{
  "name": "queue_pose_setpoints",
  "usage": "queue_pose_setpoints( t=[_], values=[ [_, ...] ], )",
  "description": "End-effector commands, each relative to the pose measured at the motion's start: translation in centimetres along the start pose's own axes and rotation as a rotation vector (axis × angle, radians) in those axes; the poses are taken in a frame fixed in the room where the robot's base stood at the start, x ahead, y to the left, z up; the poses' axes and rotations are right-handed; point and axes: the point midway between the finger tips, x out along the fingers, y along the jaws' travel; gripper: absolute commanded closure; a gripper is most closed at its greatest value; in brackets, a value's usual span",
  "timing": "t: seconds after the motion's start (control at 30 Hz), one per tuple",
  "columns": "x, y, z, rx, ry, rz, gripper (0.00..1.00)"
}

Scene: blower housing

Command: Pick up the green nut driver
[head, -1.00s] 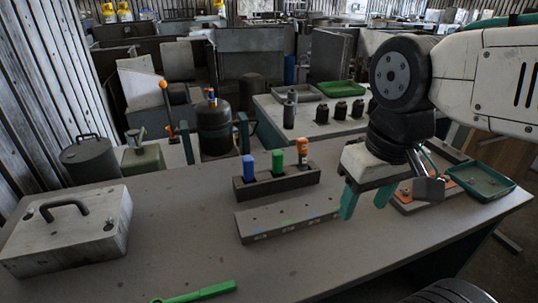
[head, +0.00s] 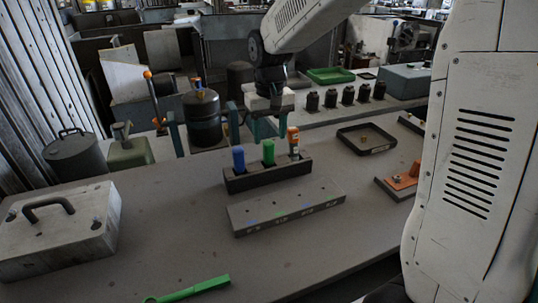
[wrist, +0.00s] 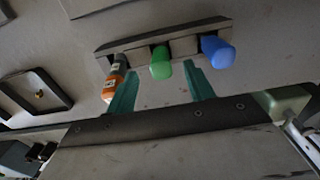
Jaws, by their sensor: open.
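The green nut driver (head: 268,153) stands upright in the middle slot of a dark rack (head: 265,177) on the table, between a blue driver (head: 238,160) on the left and an orange driver (head: 293,141) on the right. My gripper (head: 268,127) is open and empty, with its teal fingers just behind and above the green handle. In the wrist view the green nut driver (wrist: 161,64) shows between the two fingertips of my gripper (wrist: 160,70). The fingers do not visibly press on it; whether they touch it I cannot tell.
A grey block (head: 287,208) with coloured marks lies in front of the rack. A metal case (head: 60,228) with a handle sits at left. A green tool (head: 190,291) lies at the front edge. A black tray (head: 366,139) is at right.

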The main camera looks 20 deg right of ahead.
Motion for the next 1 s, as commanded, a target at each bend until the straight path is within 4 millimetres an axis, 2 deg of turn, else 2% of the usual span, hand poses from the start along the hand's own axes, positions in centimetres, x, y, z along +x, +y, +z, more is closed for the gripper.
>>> queue_pose_setpoints(
  t=[0.5, 0.77, 0.8, 0.97, 1.0],
  values=[
    [6.6, 0.0, -0.7, 0.001, -0.003, 0.0, 0.47],
    [7.0, 0.0, -0.7, 0.001, 0.0, 0.0, 0.47],
    [7.0, 0.0, -0.7, 0.001, 0.0, 0.0, 0.5],
    [7.0, 0.0, -0.7, 0.001, 0.0, 0.0, 0.95],
    [7.0, 0.0, -0.7, 0.001, 0.0, 0.0, 1.0]
  ],
)
